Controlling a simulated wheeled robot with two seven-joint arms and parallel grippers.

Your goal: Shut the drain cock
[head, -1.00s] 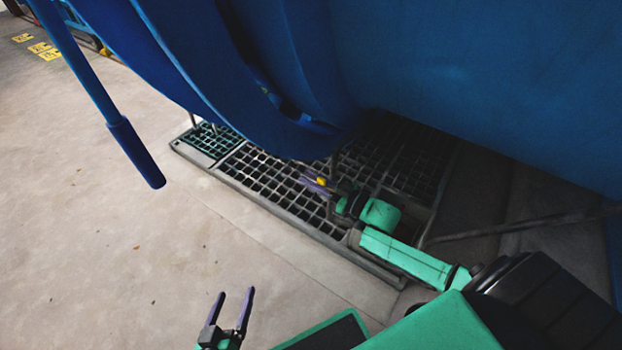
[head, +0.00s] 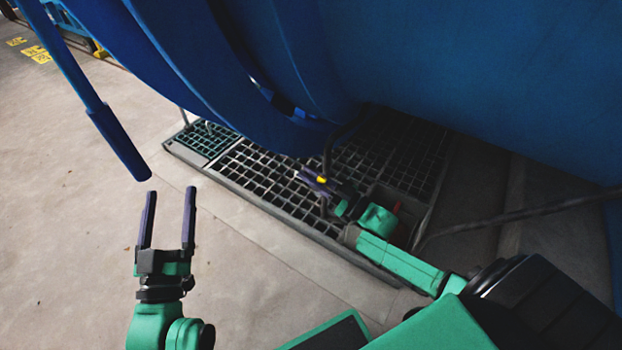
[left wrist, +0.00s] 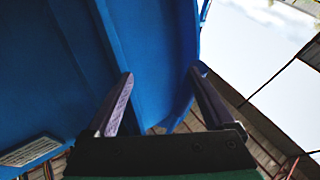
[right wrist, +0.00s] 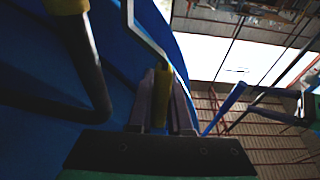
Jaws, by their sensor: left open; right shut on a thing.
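The drain cock's lever is a bent grey rod (right wrist: 146,36) with a yellow grip (right wrist: 163,98) in the right wrist view. The yellow grip also shows as a small spot (head: 321,180) under the vessel in the head view. My right gripper (head: 312,178) is shut on this grip, one finger on each side. A dark drain pipe (right wrist: 88,70) with a yellowish part at its top stands left of the lever. The cock's body is mostly hidden in the head view. My left gripper (head: 170,192) is open and empty, raised over the bare floor, fingers pointing up the picture.
The big blue vessel (head: 450,80) overhangs the floor grating (head: 265,175) and my right arm. A blue bar (head: 115,135) hangs at the left, close to the left fingertips. A dark hose or pipe (head: 500,220) runs at the right. The concrete floor (head: 70,230) at left is clear.

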